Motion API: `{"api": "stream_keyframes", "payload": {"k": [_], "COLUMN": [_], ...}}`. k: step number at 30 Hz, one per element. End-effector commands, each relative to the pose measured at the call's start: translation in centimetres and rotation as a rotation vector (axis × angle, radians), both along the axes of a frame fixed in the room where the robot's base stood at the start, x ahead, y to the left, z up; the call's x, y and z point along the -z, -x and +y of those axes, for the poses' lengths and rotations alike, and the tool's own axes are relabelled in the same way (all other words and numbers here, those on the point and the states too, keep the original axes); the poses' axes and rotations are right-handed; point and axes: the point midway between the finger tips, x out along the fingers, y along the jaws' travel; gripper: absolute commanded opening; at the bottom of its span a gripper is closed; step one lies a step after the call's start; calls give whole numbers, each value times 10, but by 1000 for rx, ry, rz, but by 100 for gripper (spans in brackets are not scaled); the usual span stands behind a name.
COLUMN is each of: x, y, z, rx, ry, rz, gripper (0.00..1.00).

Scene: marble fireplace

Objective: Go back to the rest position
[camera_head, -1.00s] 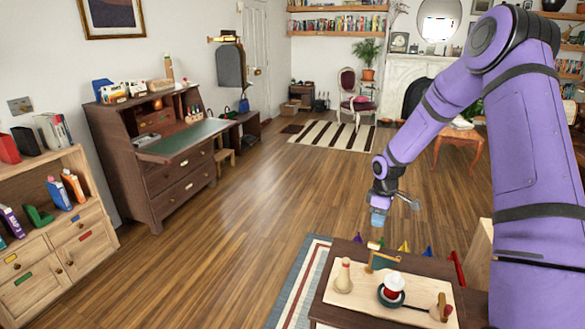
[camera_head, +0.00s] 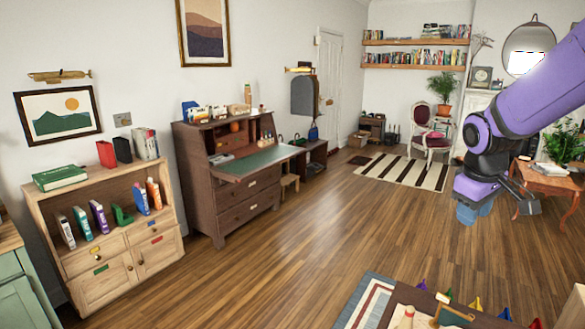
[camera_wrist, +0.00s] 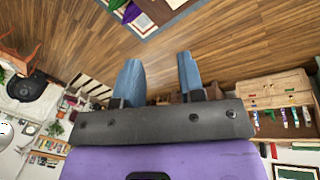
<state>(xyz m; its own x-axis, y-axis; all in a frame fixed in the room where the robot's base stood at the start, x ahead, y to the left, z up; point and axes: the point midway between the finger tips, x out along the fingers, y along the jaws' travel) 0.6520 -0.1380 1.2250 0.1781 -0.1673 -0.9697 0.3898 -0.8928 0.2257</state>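My purple arm ends in my gripper (camera_head: 474,212), which hangs in the air over the wood floor (camera_head: 330,235) at the right of the head view. In the wrist view its two blue fingers (camera_wrist: 160,76) stand apart with nothing between them. The gripper is open, empty and clear of all furniture. Part of the arm is cut off by the right edge of the head view.
A low dark table (camera_head: 400,294) with small items is cut off at the bottom right, on a striped rug (camera_head: 367,296). A bookcase (camera_head: 88,250) and a writing desk (camera_head: 235,206) line the left wall. A small wooden table (camera_head: 548,183) stands right. The middle floor is clear.

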Motion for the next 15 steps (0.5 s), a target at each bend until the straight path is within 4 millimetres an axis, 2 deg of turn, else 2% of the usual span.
{"api": "stream_keyframes", "payload": {"k": [1, 6, 15], "x": [-13, -44, -80], "y": [12, 52, 128], "z": [6, 23, 48], "rx": [17, 97, 225], "ry": [-1, -27, -113], "rz": [-23, -88, -200], "gripper": [36, 36, 36]}}
